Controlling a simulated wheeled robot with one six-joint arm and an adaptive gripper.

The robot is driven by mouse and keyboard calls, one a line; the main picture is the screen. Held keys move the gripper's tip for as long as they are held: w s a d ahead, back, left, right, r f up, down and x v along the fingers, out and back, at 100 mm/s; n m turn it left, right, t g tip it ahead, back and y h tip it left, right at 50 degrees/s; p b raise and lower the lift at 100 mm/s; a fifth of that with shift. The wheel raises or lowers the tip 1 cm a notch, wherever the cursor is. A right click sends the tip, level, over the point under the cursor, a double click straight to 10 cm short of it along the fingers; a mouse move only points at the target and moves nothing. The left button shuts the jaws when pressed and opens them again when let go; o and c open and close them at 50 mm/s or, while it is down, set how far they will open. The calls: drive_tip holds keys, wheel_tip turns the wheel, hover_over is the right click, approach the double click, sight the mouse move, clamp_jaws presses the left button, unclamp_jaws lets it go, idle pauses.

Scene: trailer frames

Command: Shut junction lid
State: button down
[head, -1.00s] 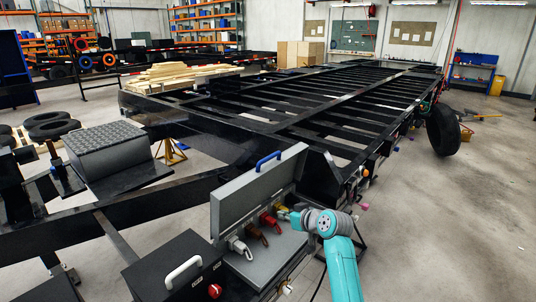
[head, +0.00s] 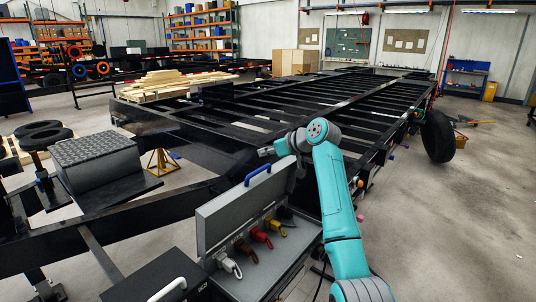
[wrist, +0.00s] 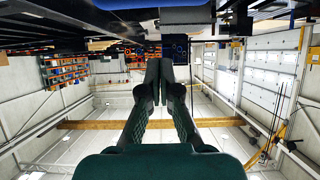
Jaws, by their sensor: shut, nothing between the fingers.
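The junction lid (head: 240,208) is a grey panel standing raised on the far side of the open junction box (head: 264,285). A blue handle (head: 257,174) sits on its top edge. My gripper (head: 264,151) is just above the lid's top edge, right of and above the handle, pointing left. I cannot tell whether it touches the lid. In the wrist view my gripper (wrist: 160,65) has its fingers together with nothing between them.
The black trailer frame (head: 310,110) stretches behind the box. A black case with a white handle (head: 167,290) stands at the front left, beside the box. A ridged metal step box (head: 95,160) is at the left. Open floor (head: 460,220) lies to the right.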

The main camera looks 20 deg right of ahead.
sight(259, 170)
drive_tip(key=x, duration=0.6)
drive_tip(key=shift+w+f, duration=0.1)
drive_tip(key=shift+f, duration=0.4)
drive_tip(key=shift+s+d+f, duration=0.3)
drive_tip(key=shift+s+f, duration=0.2)
drive_tip(key=shift+f, duration=0.05)
drive_tip(key=shift+s+d+f, duration=0.35)
drive_tip(key=shift+s+f, duration=0.15)
drive_tip(key=shift+s+d, duration=0.1)
